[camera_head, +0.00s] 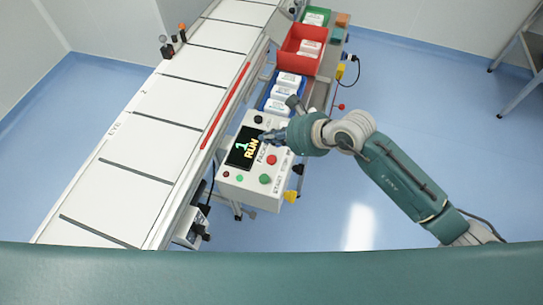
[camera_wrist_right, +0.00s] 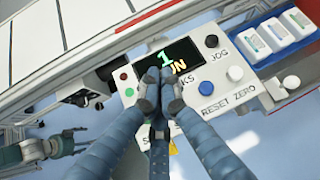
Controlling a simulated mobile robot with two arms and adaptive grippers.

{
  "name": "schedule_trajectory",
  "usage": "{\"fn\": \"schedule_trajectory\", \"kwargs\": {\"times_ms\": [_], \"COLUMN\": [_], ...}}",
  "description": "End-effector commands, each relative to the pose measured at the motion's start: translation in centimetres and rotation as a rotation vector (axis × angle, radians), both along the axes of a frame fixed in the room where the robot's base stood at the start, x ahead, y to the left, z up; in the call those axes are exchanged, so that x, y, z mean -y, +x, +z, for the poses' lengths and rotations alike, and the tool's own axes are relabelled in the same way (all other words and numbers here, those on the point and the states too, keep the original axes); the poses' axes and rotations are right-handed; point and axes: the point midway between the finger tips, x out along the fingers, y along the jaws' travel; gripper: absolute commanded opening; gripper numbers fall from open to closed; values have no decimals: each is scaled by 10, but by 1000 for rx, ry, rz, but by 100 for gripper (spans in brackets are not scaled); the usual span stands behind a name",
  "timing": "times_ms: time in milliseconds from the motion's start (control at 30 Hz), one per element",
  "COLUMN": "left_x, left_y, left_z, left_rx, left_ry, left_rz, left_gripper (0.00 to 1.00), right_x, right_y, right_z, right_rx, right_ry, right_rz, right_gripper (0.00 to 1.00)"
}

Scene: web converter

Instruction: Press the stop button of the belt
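The belt's control box (camera_head: 240,190) stands beside the conveyor, with a lit display (camera_head: 243,148) reading "1 RUN". A red button (camera_head: 264,178) and a green one (camera_head: 239,178) are on its near part; I cannot read which is labelled stop. The right wrist view shows a small red light or button (camera_wrist_right: 124,77) left of the display. My right gripper (camera_head: 266,136) is over the panel by the display, empty. In the right wrist view its fingertips (camera_wrist_right: 158,76) are together and cover part of the display and panel. A teal-grey part at that view's lower left may be my left gripper (camera_wrist_right: 60,145).
The white belt (camera_head: 160,100) runs along the box's left side, with a red strip (camera_head: 226,105) on its edge. A blue bin (camera_head: 281,92) and a red bin (camera_head: 304,48) hold white packs beyond the box.

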Motion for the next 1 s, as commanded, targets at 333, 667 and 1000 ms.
{"fn": "schedule_trajectory", "kwargs": {"times_ms": [333, 667, 1000], "left_x": [-1, -1, -1], "left_y": [-7, -10, -10], "left_z": [0, -5, -31], "left_rx": [-11, -15, -15], "left_ry": [1, 2, 2], "left_rz": [0, 0, 0], "left_gripper": [82, 82, 82], "right_x": [13, 12, 13], "right_y": [6, 6, 5], "right_z": [1, -6, -47], "right_rx": [50, 48, 46], "right_ry": [-94, -91, -91], "right_rz": [19, 18, 18], "right_gripper": [0, 0, 0]}}
